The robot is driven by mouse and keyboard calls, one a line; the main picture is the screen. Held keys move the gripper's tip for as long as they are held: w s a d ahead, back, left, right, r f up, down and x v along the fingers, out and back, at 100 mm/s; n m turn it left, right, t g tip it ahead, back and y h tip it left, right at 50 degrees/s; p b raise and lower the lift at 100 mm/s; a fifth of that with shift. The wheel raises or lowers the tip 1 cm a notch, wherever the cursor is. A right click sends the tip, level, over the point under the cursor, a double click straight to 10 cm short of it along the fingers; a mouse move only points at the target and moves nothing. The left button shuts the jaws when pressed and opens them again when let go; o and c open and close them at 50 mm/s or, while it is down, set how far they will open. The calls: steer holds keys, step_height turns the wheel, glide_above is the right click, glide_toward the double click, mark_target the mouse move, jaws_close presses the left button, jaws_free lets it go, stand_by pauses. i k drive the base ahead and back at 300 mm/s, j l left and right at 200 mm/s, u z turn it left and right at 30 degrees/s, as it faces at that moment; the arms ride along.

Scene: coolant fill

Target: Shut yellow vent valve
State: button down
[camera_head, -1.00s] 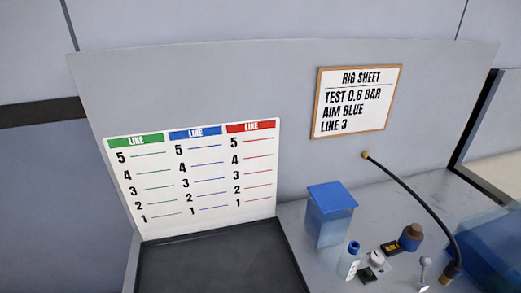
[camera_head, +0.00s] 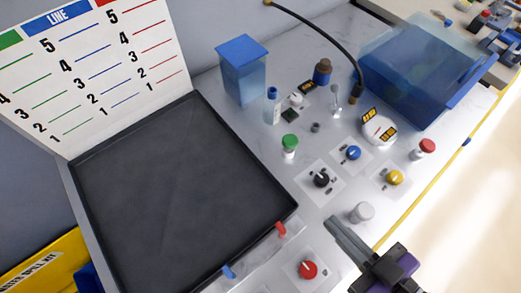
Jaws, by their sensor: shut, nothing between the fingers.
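The yellow vent valve (camera_head: 395,178) is a round yellow knob on a small white plate near the right edge of the bench. Its exact turn position is too small to tell. My gripper (camera_head: 332,222) comes in from the lower right, below and left of the yellow knob and apart from it. Its fingers are together and hold nothing. A white-grey capped cylinder (camera_head: 361,212) stands between the gripper and the yellow knob in the picture.
Near the yellow knob are a blue knob (camera_head: 354,153), a black knob (camera_head: 321,178), a round gauge (camera_head: 379,131) and a red-capped bottle (camera_head: 424,149). A red knob (camera_head: 308,269) is at the front. A black tray (camera_head: 185,190) fills the left; a blue bin (camera_head: 425,70) stands behind.

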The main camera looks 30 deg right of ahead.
mark_target(395, 177)
steer(key=k+j, duration=0.75)
steer(key=j, duration=0.1)
